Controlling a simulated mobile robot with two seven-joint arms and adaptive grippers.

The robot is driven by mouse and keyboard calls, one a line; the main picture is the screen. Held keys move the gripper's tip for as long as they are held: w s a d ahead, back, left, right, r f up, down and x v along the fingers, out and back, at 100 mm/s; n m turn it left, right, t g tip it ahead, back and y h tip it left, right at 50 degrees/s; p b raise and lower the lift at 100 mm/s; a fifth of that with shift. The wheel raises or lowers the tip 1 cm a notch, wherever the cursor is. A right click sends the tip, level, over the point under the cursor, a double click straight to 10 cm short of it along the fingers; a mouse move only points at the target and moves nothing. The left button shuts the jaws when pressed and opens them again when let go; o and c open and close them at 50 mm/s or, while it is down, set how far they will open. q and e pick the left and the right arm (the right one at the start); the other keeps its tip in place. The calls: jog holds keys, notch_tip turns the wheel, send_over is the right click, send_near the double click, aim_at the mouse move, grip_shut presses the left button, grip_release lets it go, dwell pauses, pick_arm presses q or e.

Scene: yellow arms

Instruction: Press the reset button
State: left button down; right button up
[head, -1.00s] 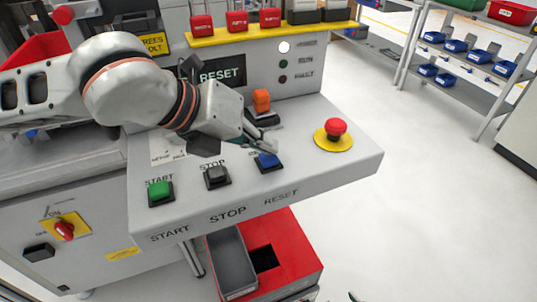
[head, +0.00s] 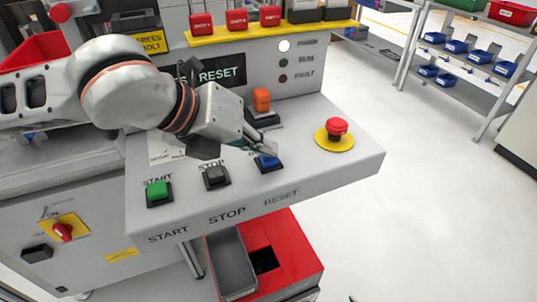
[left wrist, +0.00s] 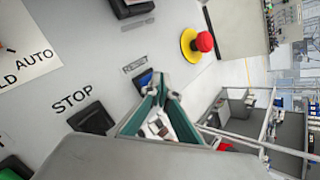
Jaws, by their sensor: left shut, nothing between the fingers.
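The blue reset button (head: 268,162) sits at the right end of the row on the sloped grey panel (head: 320,170), with RESET printed on the panel front below it. My left gripper (head: 272,151) is shut and empty, its fingertips right at the top of the button and partly covering it. In the left wrist view the shut fingertips (left wrist: 160,86) overlap the blue button (left wrist: 145,78). I cannot tell whether they touch it or whether it is pushed down. Only a small dark tip, perhaps of my right gripper (head: 352,298), shows at the bottom edge.
A green start button (head: 158,190) and a black stop button (head: 215,177) stand to the left. An orange switch (head: 261,100) stands behind the blue button. A red emergency button (head: 337,128) on a yellow disc is to the right. Shelves (head: 460,60) stand farther back.

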aim_at(265, 159)
pick_arm(q)
jog(key=shift+f, duration=0.2)
pick_arm(e)
jog(key=shift+f, duration=0.15)
pick_arm(q)
jog(key=shift+r, duration=0.95)
pick_arm(e)
jog(key=shift+w+r, duration=0.1)
jog(key=shift+r, duration=0.3)
pick_arm(q)
jog(key=shift+r+p, duration=1.15)
jog(key=shift+r, duration=1.4)
pick_arm(e)
jog(key=r, duration=0.1)
jog(key=w+r, duration=0.1)
jog(key=shift+r+t, duration=0.3)
jog(key=shift+r, duration=0.1)
jog(key=shift+f, duration=0.1)
